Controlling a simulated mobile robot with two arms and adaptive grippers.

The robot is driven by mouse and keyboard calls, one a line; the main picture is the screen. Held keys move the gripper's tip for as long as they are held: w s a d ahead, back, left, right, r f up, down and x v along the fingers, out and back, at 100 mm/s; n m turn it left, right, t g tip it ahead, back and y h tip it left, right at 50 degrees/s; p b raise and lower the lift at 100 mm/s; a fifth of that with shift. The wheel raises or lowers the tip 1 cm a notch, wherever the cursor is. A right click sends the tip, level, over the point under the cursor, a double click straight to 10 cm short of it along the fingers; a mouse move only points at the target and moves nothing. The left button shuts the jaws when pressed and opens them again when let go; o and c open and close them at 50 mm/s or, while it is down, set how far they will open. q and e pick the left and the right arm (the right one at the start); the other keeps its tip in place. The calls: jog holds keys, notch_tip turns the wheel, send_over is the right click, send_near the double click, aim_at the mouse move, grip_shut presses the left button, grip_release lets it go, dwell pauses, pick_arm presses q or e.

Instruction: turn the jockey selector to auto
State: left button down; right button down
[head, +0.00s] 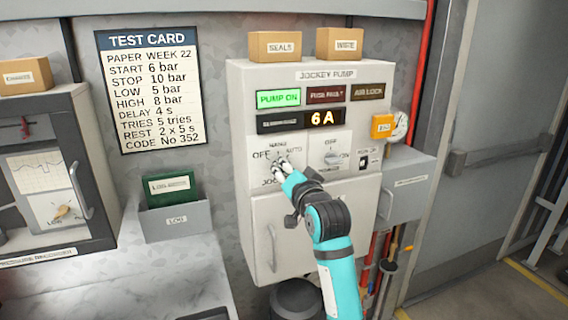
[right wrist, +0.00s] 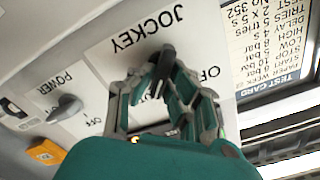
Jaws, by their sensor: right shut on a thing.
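The jockey selector is a dark knob on a white plate (head: 268,177) on the grey jockey pump panel. The plate reads OFF at left, HAND at top and AUTO at right. My right gripper (head: 281,164) is at this plate, its fingers covering most of the knob. In the right wrist view, the picture is upside down and the dark knob (right wrist: 166,57) shows between the fingertips of my right gripper (right wrist: 163,72), which is shut on it. The fingers hide part of the lettering, and I cannot tell which mark the knob points at. My left gripper is not in view.
A power switch (head: 336,159) sits just right of the selector; it also shows in the right wrist view (right wrist: 66,108). A yellow box (head: 382,127) juts from the panel's right side.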

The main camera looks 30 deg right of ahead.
jog(key=shift+m+p, duration=0.3)
jog(key=shift+m, duration=0.4)
jog(key=c, duration=1.3)
grip_release()
jog(key=shift+d, duration=0.1)
jog(key=shift+c, duration=0.2)
jog(key=shift+s, duration=0.1)
jog(key=v, duration=1.2)
